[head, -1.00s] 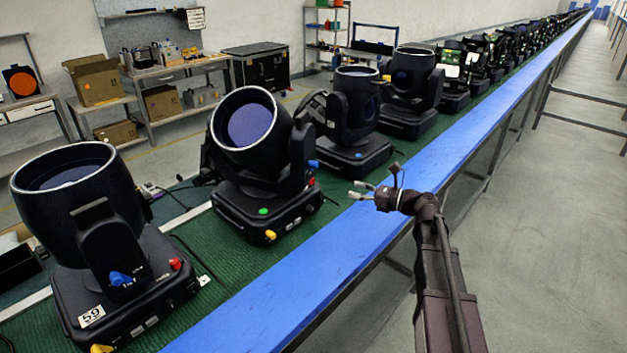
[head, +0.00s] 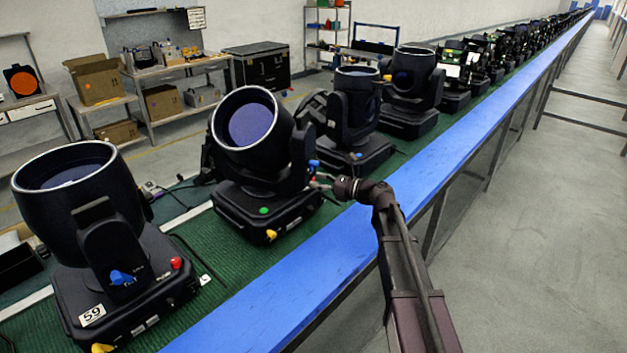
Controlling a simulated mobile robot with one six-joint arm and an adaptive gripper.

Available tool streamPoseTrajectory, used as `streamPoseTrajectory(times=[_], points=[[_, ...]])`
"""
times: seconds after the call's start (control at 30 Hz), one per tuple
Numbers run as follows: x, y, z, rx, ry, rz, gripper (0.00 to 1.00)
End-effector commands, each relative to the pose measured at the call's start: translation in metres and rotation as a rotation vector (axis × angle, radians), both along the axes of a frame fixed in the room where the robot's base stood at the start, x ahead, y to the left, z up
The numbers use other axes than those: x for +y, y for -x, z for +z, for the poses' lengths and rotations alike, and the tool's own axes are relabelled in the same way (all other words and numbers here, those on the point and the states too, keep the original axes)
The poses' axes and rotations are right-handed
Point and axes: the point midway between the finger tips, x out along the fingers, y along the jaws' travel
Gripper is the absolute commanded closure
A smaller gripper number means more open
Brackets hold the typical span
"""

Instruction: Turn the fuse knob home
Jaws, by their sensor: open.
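The middle lamp fixture (head: 262,207) stands on the green belt, its head tilted with the lens facing up and forward. It has a blue knob (head: 314,163) on its yoke side and a yellow knob (head: 270,235) low on its base. A red knob at the base's right end is now mostly hidden by my gripper. No label shows which is the fuse knob. My gripper (head: 319,181) is open, its fingertips close to the right side of this fixture, just below the blue knob. I cannot tell whether they touch anything.
A nearer fixture (head: 80,190) numbered 59 stands at left, with its own blue, red and yellow knobs. Another fixture (head: 358,115) stands close behind my gripper. The blue rail (head: 290,275) runs along the belt under my arm.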

Motion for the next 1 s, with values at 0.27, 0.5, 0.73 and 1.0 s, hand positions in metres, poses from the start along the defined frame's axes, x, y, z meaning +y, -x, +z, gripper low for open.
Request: streamPoseTrajectory(times=[0.27, 0.5, 0.73, 1.0], points=[[0.0129, -0.0042, 0.0000, 0.000, 0.000, 0.000, 0.36], [0.0131, -0.0042, 0.0000, 0.000, 0.000, 0.000, 0.36], [0.0130, -0.0040, 0.0000, 0.000, 0.000, 0.000, 0.98], [0.0133, -0.0041, 0.0000, 0.000, 0.000, 0.005, 1.00]])
